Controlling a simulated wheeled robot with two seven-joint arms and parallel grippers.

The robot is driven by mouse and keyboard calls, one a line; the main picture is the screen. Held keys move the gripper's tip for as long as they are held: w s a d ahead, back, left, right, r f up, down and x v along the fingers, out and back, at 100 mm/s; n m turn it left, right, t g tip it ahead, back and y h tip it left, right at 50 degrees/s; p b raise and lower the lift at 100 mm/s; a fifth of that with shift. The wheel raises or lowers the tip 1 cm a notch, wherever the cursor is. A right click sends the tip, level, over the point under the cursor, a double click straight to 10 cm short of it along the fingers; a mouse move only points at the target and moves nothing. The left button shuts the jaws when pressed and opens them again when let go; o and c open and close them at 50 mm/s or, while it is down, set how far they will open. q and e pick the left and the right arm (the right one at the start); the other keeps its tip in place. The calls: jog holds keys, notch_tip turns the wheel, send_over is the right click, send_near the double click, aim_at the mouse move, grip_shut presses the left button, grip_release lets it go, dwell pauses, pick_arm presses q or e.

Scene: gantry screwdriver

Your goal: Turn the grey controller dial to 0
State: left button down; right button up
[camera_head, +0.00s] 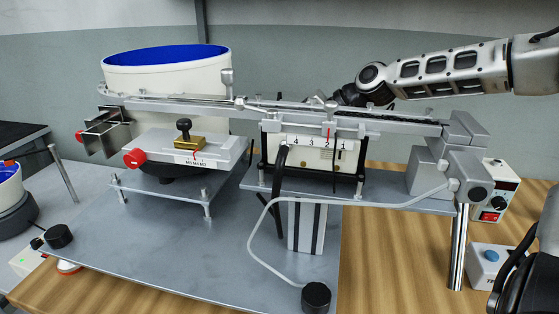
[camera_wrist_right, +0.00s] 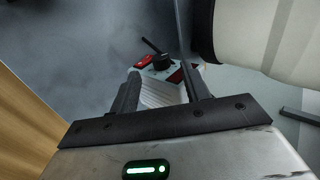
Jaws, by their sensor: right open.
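In the right wrist view, a light grey box (camera_wrist_right: 160,90) with a black dial (camera_wrist_right: 163,62) and red parts shows beyond and between the fingers of my right gripper (camera_wrist_right: 161,90). The gripper is open, with nothing held between its fingers. I cannot tell whether a fingertip touches the box, and the dial's setting is not readable. In the head view my right arm reaches in from the upper right, and its gripper is hidden behind the gantry rail. A controller box (camera_head: 499,187) with a red switch stands at the right there; its dial is too small to read. My left gripper is not in view.
A white bowl feeder (camera_head: 166,75) with blue inside stands at left. A pale cylinder (camera_wrist_right: 270,35) is close at the wrist view's upper right.

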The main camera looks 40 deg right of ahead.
jog(key=b+x, duration=0.1)
jog(key=x, duration=0.3)
jog(key=shift+d, duration=0.1)
jog(key=shift+w+a+f, duration=0.25)
jog(key=shift+a, duration=0.05)
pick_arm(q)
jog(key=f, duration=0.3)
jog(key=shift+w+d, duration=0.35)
pick_arm(e)
jog(key=c, duration=1)
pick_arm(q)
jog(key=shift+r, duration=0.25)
